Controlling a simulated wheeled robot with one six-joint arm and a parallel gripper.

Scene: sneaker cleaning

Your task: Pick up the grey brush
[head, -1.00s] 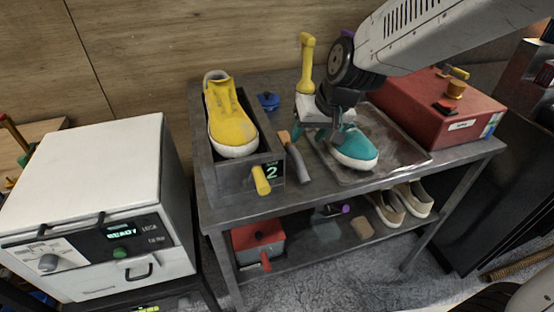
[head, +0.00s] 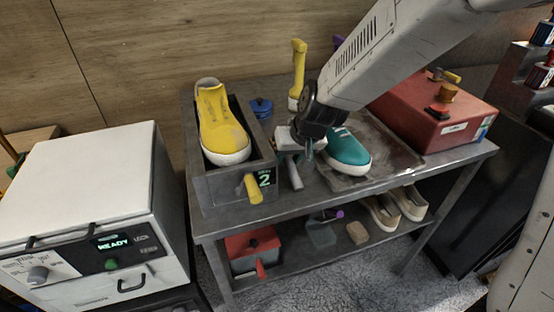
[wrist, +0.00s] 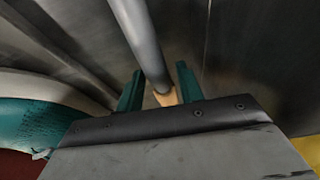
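The grey brush lies on the table between the bin with the yellow shoe and the metal tray. Its grey handle (head: 295,175) shows below my gripper in the head view; its other end is hidden behind the gripper. My gripper (head: 306,150) is just over it. In the wrist view, the brush (wrist: 142,42) runs down from the top, and its tan part lies between the two green fingertips of my gripper (wrist: 160,88). The fingers are apart, with a gap visible on each side of the brush.
The dark bin (head: 225,188) with the yellow shoe (head: 222,125) stands left of the brush. The teal shoe (head: 347,153) sits on the metal tray (head: 395,150) to the right. A yellow-handled tool (head: 298,70) stands behind. A red box (head: 425,112) is farther right.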

